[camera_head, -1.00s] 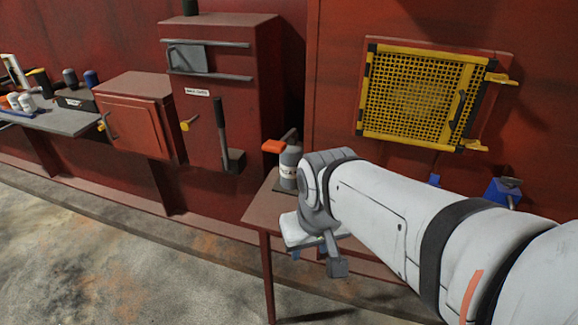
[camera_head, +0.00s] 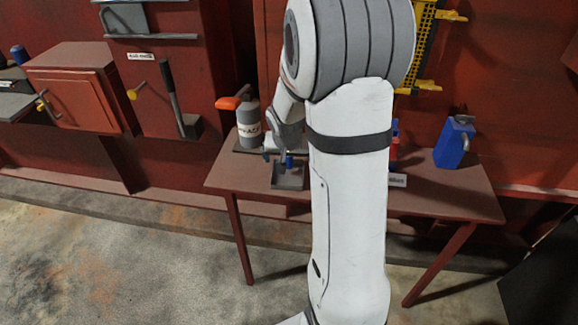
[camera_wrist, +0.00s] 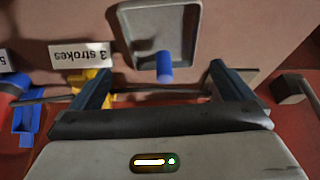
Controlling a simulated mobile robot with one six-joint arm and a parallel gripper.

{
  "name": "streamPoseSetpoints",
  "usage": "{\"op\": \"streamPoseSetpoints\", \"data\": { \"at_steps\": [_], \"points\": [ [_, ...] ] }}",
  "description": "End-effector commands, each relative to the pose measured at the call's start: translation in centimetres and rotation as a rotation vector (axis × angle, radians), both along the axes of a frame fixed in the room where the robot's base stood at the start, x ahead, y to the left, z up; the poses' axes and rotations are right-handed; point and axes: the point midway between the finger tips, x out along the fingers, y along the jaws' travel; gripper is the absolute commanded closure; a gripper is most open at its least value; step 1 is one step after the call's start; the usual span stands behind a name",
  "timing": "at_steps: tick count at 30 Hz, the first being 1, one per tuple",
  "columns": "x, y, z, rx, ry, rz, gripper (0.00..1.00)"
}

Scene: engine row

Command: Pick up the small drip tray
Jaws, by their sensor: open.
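The small drip tray (camera_head: 288,179) is a shallow grey tray with an upright blue peg handle (camera_head: 289,160). It lies on the red-brown table, near its front edge. In the wrist view the tray (camera_wrist: 148,18) is ahead of my gripper (camera_wrist: 160,76), and the blue handle (camera_wrist: 165,66) shows between the two open fingers, nearer the middle. In the head view my gripper (camera_head: 277,152) is beside and just above the tray, partly hidden by my own arm.
A grey bottle with an orange top (camera_head: 249,125) stands close behind-left of the tray. A blue container (camera_head: 455,142) and a white label (camera_head: 397,180) are on the table (camera_head: 440,200) at the right. A yellow object (camera_wrist: 95,82) and a "3 strokes" label (camera_wrist: 80,55) show in the wrist view.

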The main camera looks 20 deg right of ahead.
Motion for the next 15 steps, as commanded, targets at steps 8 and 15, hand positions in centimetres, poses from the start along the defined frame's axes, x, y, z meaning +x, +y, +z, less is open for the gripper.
{"op": "streamPoseSetpoints", "data": {
  "at_steps": [8,15],
  "points": [
    [1.0,-0.4,-2.7,0.002,0.002,-0.001,0.00],
    [2.2,-0.8,-5.8,0.001,0.003,0.001,0.00]
  ]
}}
